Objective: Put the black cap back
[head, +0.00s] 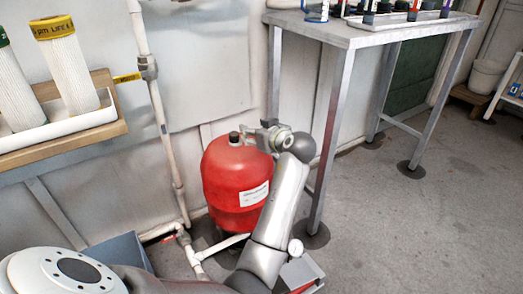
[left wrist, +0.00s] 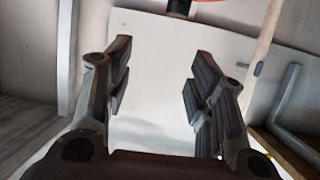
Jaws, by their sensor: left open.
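A small black cap (head: 234,138) shows on top of the red tank (head: 228,185) in the head view. From this angle I cannot tell whether it is fully seated. My left gripper (head: 254,136) is just right of it, above the tank's right shoulder. In the left wrist view the same gripper (left wrist: 157,85) is open, with nothing between its fingers. A pale panel lies beyond the fingers. A small dark piece (left wrist: 179,7) is at the top edge of that view, cut off; I cannot tell what it is. My right gripper is not in view.
A metal table (head: 345,38) with bottles stands right of the tank, its leg close to my arm. A white pipe (head: 160,120) runs up the wall. A wooden shelf (head: 105,135) holds white filters at left. The floor at right is mostly clear.

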